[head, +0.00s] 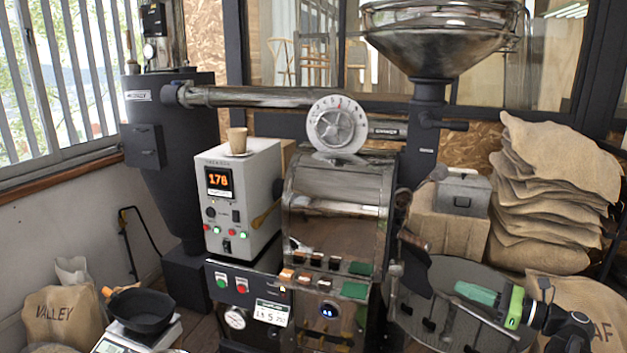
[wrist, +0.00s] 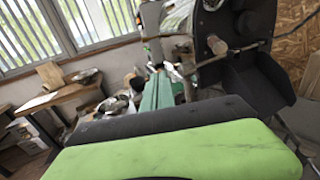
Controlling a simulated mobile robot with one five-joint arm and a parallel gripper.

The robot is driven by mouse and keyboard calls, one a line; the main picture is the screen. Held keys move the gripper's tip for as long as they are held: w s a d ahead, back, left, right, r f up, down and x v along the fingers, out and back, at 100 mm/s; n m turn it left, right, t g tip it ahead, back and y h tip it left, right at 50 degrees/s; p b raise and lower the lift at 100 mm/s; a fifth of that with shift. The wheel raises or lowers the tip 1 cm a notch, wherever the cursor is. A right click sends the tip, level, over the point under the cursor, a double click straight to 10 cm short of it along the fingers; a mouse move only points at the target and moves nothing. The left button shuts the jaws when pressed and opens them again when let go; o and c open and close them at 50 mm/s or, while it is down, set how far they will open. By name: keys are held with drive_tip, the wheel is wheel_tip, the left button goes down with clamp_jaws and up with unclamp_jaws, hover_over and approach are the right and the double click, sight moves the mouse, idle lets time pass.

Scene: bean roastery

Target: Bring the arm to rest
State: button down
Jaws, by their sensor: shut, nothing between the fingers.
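My gripper (head: 460,288) is at the lower right of the head view, over the round dark cooling tray (head: 412,325) of the roaster. Its teal fingers are together and empty, pointing left. The arm reaches in from the right edge. In the wrist view the fingers of my gripper (wrist: 157,75) point away from the camera, past the bright green casing. I cannot tell how high the fingers are above the tray.
The roaster drum (head: 340,215) and a grey control box (head: 240,205) with a cup (head: 237,140) stand in the middle. Stacked burlap sacks (head: 550,200) are at the right. A black pan (head: 143,311) sits on a scale at the lower left. Benches (wrist: 60,95) show in the wrist view.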

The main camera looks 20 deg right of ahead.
drive_tip(key=w+a+f+n+g+y, duration=0.1)
drive_tip(key=w+a+f+n+g, duration=0.2)
drive_tip(key=a, duration=0.6)
drive_tip(key=w+a+n+g+y+p, duration=0.1)
drive_tip(key=w+a+g, duration=0.1)
drive_tip(key=w+a, duration=0.5)
drive_tip(key=w+a+f+n+g+y, duration=0.1)
drive_tip(key=w+a+f+n+g, duration=0.15)
drive_tip(key=a, duration=0.95)
drive_tip(key=s+a+f+n+g+h+p, duration=0.1)
drive_tip(key=s+a+f+n+g+h, duration=0.25)
drive_tip(key=a, duration=0.65)
drive_tip(key=s+a+f+n+g+h, duration=0.1)
drive_tip(key=a+f+n+g+h, duration=0.15)
drive_tip(key=a+f+n, duration=0.5)
drive_tip(key=s+a+f+n+g+h, duration=0.2)
drive_tip(key=a, duration=0.1)
drive_tip(key=d+f+n+t+h, duration=0.1)
drive_tip(key=d+f+n+h, duration=0.1)
drive_tip(key=d+n+h, duration=0.3)
drive_tip(key=shift+w+d+f+n+h+p, duration=0.2)
drive_tip(key=shift+d+n+h+p, duration=0.2)
drive_tip(key=shift+d+n, duration=1.75)
